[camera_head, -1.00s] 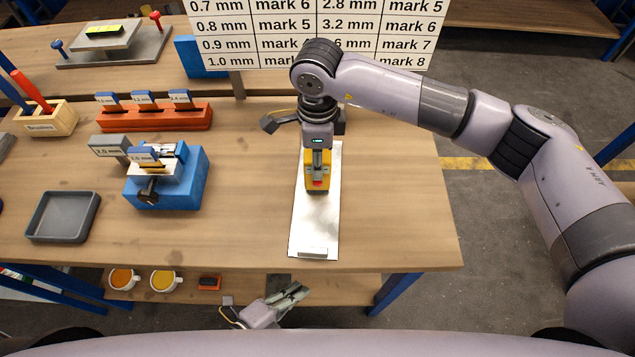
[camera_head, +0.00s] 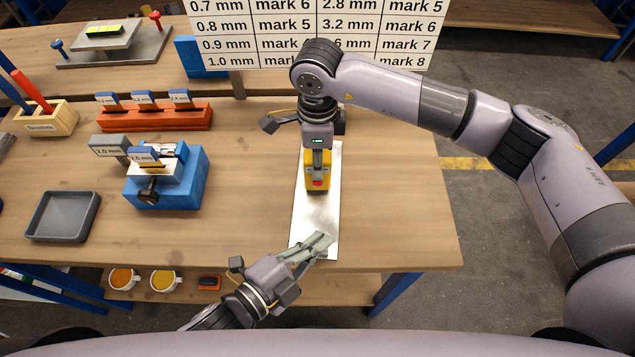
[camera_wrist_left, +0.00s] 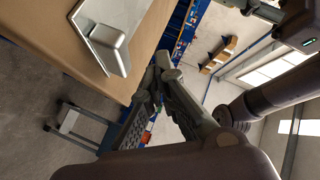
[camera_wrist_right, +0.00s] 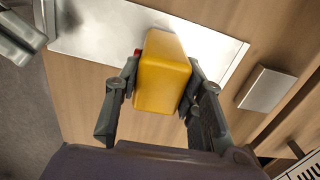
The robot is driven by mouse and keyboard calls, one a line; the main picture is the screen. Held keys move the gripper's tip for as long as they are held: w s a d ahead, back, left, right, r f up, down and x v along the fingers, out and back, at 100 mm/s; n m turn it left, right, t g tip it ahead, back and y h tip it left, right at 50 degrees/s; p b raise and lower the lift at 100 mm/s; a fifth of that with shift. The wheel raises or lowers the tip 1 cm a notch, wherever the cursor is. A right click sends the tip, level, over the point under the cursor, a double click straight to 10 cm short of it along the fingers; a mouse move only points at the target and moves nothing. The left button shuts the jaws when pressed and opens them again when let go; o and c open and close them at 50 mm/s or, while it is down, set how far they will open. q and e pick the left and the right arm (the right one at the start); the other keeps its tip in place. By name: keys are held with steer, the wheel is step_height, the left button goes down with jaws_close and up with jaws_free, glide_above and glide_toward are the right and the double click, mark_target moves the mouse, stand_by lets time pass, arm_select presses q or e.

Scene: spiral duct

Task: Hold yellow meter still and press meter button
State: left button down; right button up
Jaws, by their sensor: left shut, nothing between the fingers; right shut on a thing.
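The yellow meter (camera_head: 317,172) stands on a shiny metal plate (camera_head: 305,212) on the wooden bench. A red button (camera_head: 317,183) shows on its near side, and a bit of red shows in the right wrist view (camera_wrist_right: 138,52). My right gripper (camera_head: 318,158) is shut on the meter from above; in the right wrist view its fingers (camera_wrist_right: 160,95) lie on both sides of the yellow body. My left gripper (camera_head: 328,240) is shut and empty over the near end of the plate, apart from the meter. In the left wrist view its fingers (camera_wrist_left: 160,75) are beside the bench edge.
A blue fixture (camera_head: 180,185) with a blue tag and a grey tray (camera_head: 63,216) stand to the left. A red rack (camera_head: 153,117) holds several tags behind them. A lower shelf with cups (camera_head: 163,281) is below the front edge. The bench right of the plate is clear.

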mark_target(318, 184)
arm_select(q)
steer(key=shift+w, duration=0.1)
steer(key=shift+w, duration=4.35)
steer(key=shift+w, duration=0.4)
steer(key=shift+w, duration=0.55)
steer(key=shift+s, duration=1)
